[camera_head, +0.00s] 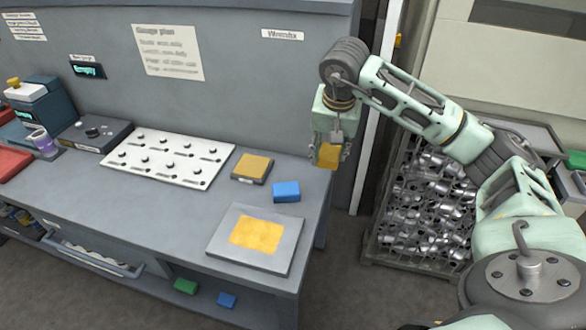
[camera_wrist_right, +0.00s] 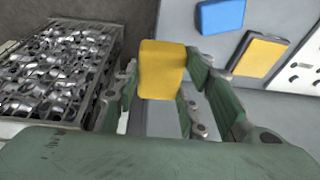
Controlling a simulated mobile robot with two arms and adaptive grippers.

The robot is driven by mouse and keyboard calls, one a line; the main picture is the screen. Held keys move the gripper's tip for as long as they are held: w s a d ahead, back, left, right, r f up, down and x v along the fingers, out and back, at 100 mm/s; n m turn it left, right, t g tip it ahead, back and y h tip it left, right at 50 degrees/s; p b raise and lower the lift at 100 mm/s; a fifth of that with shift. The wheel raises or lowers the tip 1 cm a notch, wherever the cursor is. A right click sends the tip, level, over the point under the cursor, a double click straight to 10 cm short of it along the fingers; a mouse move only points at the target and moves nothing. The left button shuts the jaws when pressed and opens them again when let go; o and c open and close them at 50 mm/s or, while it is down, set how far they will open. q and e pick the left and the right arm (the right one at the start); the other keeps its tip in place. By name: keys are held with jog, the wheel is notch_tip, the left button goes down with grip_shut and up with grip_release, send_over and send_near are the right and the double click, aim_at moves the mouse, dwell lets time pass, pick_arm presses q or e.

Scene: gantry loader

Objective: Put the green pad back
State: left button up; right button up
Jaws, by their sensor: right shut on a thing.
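My right gripper (camera_head: 330,153) is above and beyond the bench's right end. It is shut on a yellow pad (camera_head: 328,156), which also shows between its fingers in the right wrist view (camera_wrist_right: 162,72). A green pad (camera_head: 186,286) lies low under the bench top, near a blue pad (camera_head: 227,300), well away from my right gripper. My left gripper is not in view.
On the bench (camera_head: 190,225) are a blue block (camera_head: 286,191), a yellow-topped dark block (camera_head: 252,168), a grey plate with a yellow square (camera_head: 257,234) and a white pegged board (camera_head: 168,157). A cage of metal parts (camera_head: 425,205) stands right of the bench.

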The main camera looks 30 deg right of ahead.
jog(key=shift+s+d+r, duration=0.1)
jog(key=shift+d, duration=0.6)
jog(key=shift+w, duration=0.2)
jog(key=shift+m, duration=0.3)
jog(key=w+a+f+p, duration=0.1)
jog(key=w+f, duration=0.1)
jog(key=w, duration=0.1)
jog(key=w+a+f+p, duration=0.1)
jog(key=w+f, duration=0.1)
jog(key=w, duration=0.1)
jog(key=w+a+f+p, duration=0.1)
jog(key=w+a+f, duration=0.1)
jog(key=w, duration=0.2)
jog(key=shift+f, duration=0.15)
jog(key=shift+w+f, duration=0.15)
jog(key=shift+f, duration=0.05)
notch_tip(320, 180, down, 3)
jog(key=shift+f+p, duration=0.1)
jog(key=shift+p, duration=0.55)
jog(key=shift+f, duration=0.3)
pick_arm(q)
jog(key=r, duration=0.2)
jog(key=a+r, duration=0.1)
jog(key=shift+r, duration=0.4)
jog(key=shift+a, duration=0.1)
